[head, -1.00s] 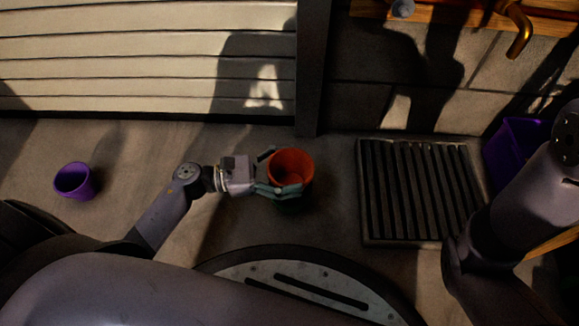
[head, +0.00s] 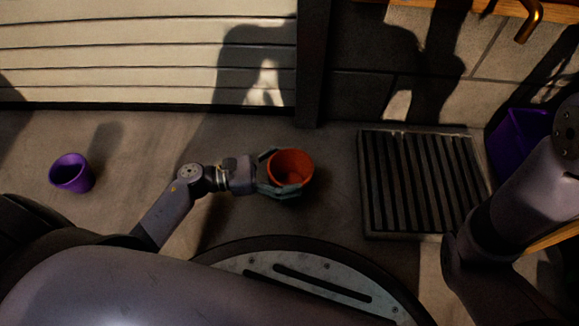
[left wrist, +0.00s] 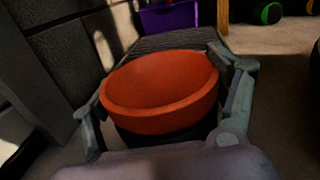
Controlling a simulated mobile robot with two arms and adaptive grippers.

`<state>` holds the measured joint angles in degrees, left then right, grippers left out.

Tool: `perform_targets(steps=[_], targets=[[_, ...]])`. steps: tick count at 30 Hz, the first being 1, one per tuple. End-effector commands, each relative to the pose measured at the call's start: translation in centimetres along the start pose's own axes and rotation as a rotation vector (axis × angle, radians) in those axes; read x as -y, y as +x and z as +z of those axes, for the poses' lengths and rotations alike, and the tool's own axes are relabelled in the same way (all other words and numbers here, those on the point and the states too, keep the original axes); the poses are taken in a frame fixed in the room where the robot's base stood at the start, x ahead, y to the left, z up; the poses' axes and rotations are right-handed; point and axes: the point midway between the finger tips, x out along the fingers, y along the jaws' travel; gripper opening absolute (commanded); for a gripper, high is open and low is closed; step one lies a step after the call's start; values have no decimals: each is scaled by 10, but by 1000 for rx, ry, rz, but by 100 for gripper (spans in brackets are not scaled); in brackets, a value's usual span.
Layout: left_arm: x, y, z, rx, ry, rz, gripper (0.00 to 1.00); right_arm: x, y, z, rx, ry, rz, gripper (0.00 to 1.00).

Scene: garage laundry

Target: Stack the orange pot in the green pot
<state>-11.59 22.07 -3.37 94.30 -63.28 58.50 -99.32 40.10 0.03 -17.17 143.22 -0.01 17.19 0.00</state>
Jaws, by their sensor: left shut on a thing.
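The orange pot (head: 290,166) stands upright, its open top facing up, in the middle of the head view. My left gripper (head: 284,188) comes in from the left with its grey-green fingers around the pot, shut on it. In the left wrist view the orange pot (left wrist: 160,88) fills the middle, with a finger on each side. A dark round shape shows just below it there; it may be the green pot, but shadow hides its colour. I cannot clearly make out the green pot in the head view. My right gripper is out of view.
A dark slatted grate (head: 419,185) lies right of the orange pot. A purple bin (head: 515,140) stands beyond it, and a panelled door (head: 130,55) is behind. Floor between purple pot and gripper is clear.

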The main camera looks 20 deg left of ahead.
Motion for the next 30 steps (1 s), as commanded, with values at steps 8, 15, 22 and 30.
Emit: perform_targets(steps=[8,15,22,30], targets=[[0,0,0,1,0,0,91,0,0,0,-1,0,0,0],[0,0,0,1,0,0,100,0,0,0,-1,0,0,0],[0,0,0,0,0,0,100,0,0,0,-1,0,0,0],[0,0,0,0,0,0,100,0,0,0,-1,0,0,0]])
